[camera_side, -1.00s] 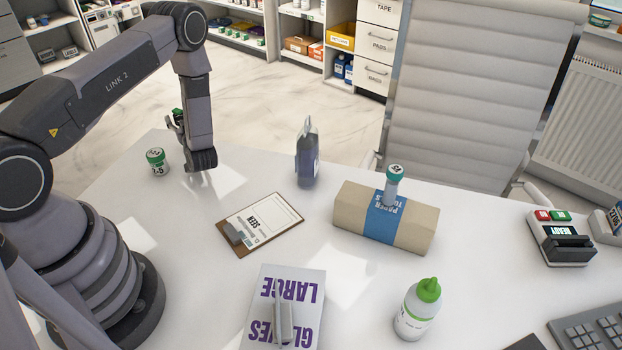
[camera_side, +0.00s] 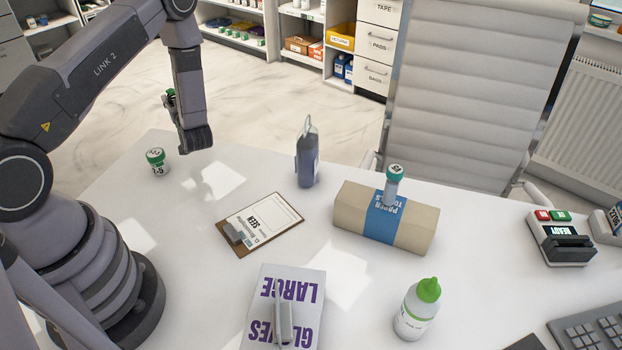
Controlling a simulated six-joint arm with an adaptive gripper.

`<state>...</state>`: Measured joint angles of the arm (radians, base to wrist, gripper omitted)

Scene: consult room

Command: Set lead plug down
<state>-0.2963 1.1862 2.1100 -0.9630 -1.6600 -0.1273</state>
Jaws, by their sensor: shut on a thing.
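My gripper (camera_side: 171,103) is at the upper left, high beside the end of my arm and above the table's far left edge. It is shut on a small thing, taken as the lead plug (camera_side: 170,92). Only a speck of green shows there; my wrist and fingers hide the rest, so its shape cannot be told. The gripper is apart from the white table (camera_side: 370,290) below. A small jar with a green lid (camera_side: 156,161) stands on the table just below and left of it.
Nearer are a glove box (camera_side: 290,300) and a green-topped bottle (camera_side: 418,310). A card reader (camera_side: 562,240) is right. Table near the jar is clear.

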